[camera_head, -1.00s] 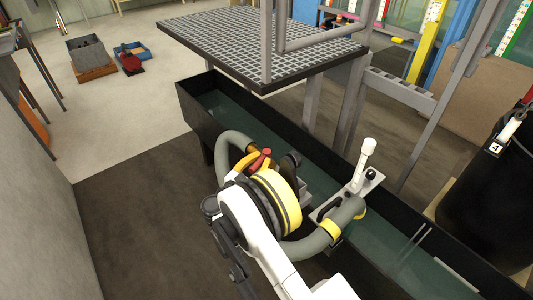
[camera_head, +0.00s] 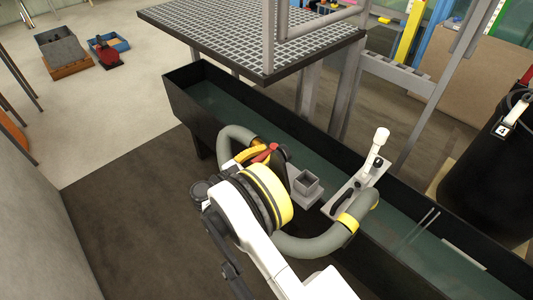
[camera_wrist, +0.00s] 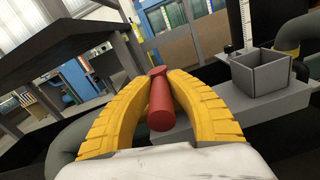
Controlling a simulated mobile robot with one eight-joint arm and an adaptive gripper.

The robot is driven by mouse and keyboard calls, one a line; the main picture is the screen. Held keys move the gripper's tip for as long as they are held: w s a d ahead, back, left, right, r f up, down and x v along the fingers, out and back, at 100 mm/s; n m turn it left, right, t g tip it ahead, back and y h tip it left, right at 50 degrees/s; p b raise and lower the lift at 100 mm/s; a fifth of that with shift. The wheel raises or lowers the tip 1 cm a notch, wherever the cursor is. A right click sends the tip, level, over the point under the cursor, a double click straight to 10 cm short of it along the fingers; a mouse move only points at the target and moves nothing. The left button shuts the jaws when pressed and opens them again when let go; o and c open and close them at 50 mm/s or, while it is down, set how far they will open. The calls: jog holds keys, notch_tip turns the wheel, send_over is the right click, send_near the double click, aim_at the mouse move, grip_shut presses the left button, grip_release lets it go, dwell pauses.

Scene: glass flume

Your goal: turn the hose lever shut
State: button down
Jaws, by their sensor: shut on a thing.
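The red hose lever (camera_wrist: 160,102) lies between the two yellow ridged fingers of my gripper (camera_wrist: 158,85) in the wrist view, and the fingers are shut on it. In the head view the red lever (camera_head: 268,153) shows just beyond my yellow-banded wrist, over the near edge of the black trough. My gripper (camera_head: 258,151) is partly hidden there by my own wrist. A thick grey hose (camera_head: 236,135) with yellow bands curves around behind my wrist and along the trough's near side. The valve body under the lever is mostly hidden.
The long black trough (camera_head: 185,105) holds dark water. A square grey cup (camera_head: 306,184) and a white-handled fitting (camera_head: 375,155) sit on its edge to the right. A grated platform (camera_head: 235,35) stands behind. A black barrel (camera_head: 495,165) is at right.

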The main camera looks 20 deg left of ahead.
aim_at(252, 163)
jog(key=shift+r, duration=0.1)
jog(key=c, duration=1.2)
grip_release()
jog(key=shift+w, duration=0.1)
jog(key=shift+c, duration=0.2)
jog(key=v, duration=1.2)
jog(key=shift+a, duration=0.1)
